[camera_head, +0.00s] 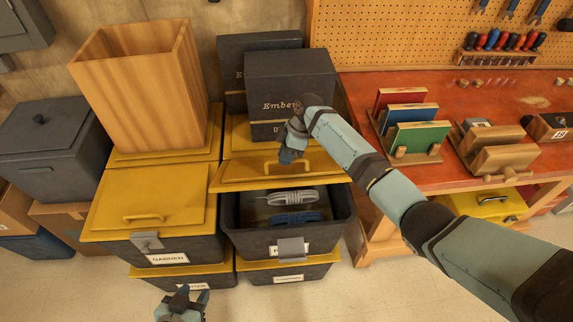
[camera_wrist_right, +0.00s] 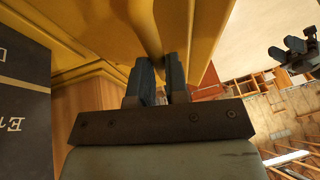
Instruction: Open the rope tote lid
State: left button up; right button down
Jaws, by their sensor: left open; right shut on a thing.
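The rope tote (camera_head: 340,225) is a dark bin in the middle of the head view, with a grey rope coil (camera_head: 292,197) and a blue rope coil (camera_head: 295,218) inside. Its yellow lid (camera_head: 240,178) is raised at the front and tilted, leaving a gap above the ropes. My right gripper (camera_head: 288,155) is shut on the lid handle. In the right wrist view, the fingers (camera_wrist_right: 158,80) close around the yellow handle bar (camera_wrist_right: 147,30). A grey latch (camera_head: 291,249) hangs at the tote's front and partly covers its label. My left gripper (camera_head: 183,300) is open and empty, low in front of the totes.
The closed garden tote (camera_head: 170,250) stands to the left, with a tall wooden box (camera_head: 140,90) behind on another lid. Dark "Ember" boxes (camera_head: 290,90) stand behind the rope tote's lid. A red workbench (camera_head: 450,90) is at the right. Floor in front is clear.

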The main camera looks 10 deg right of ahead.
jog(key=shift+w+r, duration=0.1)
jog(key=shift+w, duration=0.15)
jog(key=c, duration=1.5)
grip_release()
jog(key=o, duration=0.4)
jog(key=shift+w, duration=0.1)
jog(key=shift+w+f, duration=0.15)
jog(key=shift+f, duration=0.15)
jog(key=shift+r, duration=0.25)
jog(key=shift+d+r, duration=0.2)
jog(key=shift+r, duration=0.2)
pick_arm(q)
jog(key=shift+w+f+b, duration=0.15)
jog(key=shift+f+b, duration=0.55)
jog(key=shift+f, duration=0.1)
pick_arm(e)
jog(key=shift+v, duration=6.3)
